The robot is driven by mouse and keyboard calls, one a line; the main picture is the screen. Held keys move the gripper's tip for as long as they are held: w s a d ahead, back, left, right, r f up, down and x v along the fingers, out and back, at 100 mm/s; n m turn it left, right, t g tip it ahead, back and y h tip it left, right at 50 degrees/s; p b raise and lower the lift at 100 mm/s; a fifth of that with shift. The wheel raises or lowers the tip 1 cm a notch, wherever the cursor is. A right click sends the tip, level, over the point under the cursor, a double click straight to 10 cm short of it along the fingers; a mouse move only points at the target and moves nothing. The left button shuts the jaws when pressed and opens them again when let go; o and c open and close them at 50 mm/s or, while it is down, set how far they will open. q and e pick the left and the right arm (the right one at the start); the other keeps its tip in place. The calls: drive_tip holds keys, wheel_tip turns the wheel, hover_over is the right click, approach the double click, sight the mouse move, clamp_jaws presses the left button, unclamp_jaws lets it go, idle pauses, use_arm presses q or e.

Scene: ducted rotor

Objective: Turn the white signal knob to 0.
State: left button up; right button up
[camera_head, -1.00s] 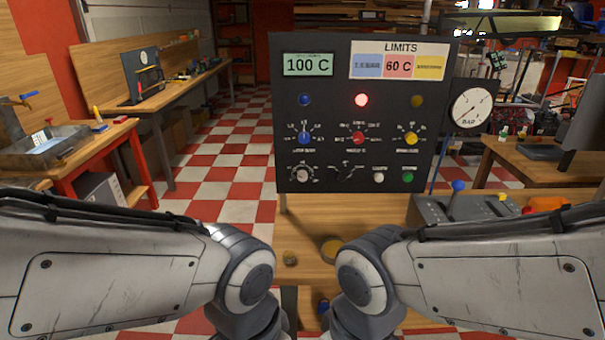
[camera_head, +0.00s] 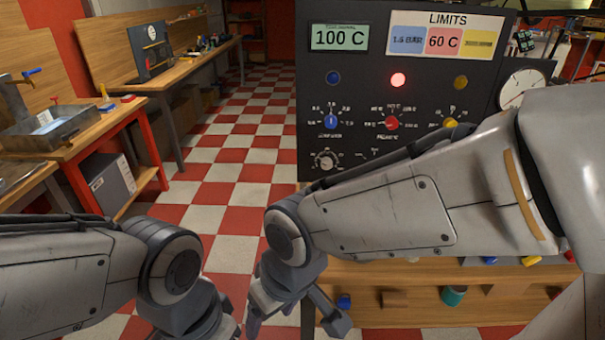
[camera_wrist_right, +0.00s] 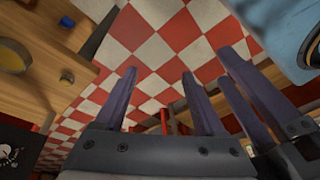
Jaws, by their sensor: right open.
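The white signal knob (camera_head: 325,159) sits at the lower left of the dark control panel (camera_head: 313,97), below a blue knob (camera_head: 331,121). Its setting is too small to read. It also shows at the lower left edge of the right wrist view (camera_wrist_right: 9,156). My right gripper (camera_head: 296,318) is open and empty, below and in front of the panel, clear of the knob. Its two fingers stand apart in the right wrist view (camera_wrist_right: 160,75). My left gripper (camera_head: 215,328) is at the bottom edge, partly cut off, its jaws unclear.
A red knob (camera_head: 392,123) and a yellow knob (camera_head: 451,123) share the panel; my right arm covers its lower right. A lit red lamp (camera_head: 398,79) is above. A wooden bench (camera_head: 400,274) stands below, with small objects on its shelf. Checkered floor (camera_head: 222,169) is clear at left.

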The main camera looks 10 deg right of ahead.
drive_tip(key=w+f+m+t+y+b, duration=0.1)
drive_tip(key=w+f+m+t+b, duration=0.35)
drive_tip(key=w, duration=0.65)
drive_tip(key=m+t+h+b, duration=0.8)
drive_tip(key=m+t+b, duration=0.3)
drive_tip(key=m, duration=0.2)
approach(327, 166)
drive_tip(key=shift+n, duration=0.25)
drive_tip(key=p+x, duration=0.1)
drive_tip(key=x, duration=0.7)
drive_tip(key=shift+w, duration=0.25)
use_arm(q)
wheel_tip(327, 166, down, 16)
drive_tip(key=shift+f, duration=0.15)
drive_tip(key=shift+a, duration=0.1)
use_arm(e)
clamp_jaws()
